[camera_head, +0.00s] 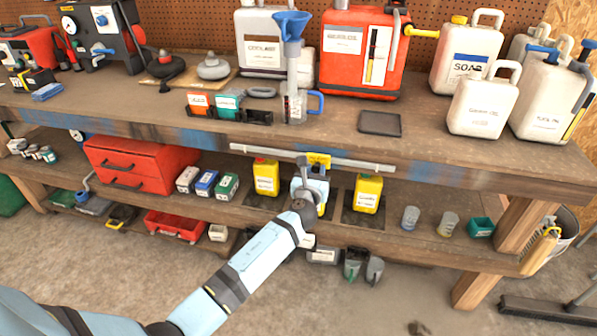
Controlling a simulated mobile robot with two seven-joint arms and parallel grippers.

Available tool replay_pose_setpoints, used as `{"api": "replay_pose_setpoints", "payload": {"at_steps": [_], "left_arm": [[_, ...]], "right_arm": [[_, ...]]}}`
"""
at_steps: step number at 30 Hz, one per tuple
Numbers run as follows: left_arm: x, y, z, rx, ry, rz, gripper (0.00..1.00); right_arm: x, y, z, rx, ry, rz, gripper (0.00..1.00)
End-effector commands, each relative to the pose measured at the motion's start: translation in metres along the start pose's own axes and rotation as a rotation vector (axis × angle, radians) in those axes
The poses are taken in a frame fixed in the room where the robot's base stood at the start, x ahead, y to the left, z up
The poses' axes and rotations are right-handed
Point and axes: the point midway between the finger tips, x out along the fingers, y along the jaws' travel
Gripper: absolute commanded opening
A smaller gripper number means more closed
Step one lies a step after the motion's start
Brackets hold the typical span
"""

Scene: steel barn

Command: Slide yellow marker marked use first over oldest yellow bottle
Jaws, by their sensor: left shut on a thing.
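A yellow marker (319,159) sits on the grey rail (362,162) along the front edge of the bench, near the rail's middle. Its lettering is too small to read. My left gripper (305,166) is at the marker, shut on it. Below the rail, a yellow bottle (266,178) with a red cap stands left of my gripper, and another yellow bottle (367,193) stands to the right. A middle yellow bottle (322,208) is mostly hidden behind my gripper. I cannot tell from the labels which is oldest. My right gripper is not in view.
The lower shelf holds a red drawer box (130,164), several small boxes, and clear cups (410,217) at the right. On the bench above are a blue funnel (291,27), a red canister (362,50) and white jugs (484,107). The bench edge overhangs the lower shelf.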

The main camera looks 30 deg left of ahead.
Motion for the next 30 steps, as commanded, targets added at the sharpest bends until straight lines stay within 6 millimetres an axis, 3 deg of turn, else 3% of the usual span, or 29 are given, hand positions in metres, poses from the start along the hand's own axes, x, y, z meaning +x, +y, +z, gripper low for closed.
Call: {"api": "replay_pose_setpoints", "payload": {"at_steps": [6,15,21,30], "left_arm": [[0.001,-0.072,-0.001,-0.002,0.000,-0.004,0.00],[0.001,-0.142,-0.001,-0.002,0.000,-0.003,0.00],[0.001,-0.164,-0.001,0.000,0.001,-0.002,0.00],[0.001,-0.171,0.000,-0.001,0.001,-0.002,0.00]], "right_arm": [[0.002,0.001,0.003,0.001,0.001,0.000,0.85],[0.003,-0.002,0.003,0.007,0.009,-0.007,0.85],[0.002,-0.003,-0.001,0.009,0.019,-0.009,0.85],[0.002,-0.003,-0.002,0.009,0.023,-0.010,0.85]]}}
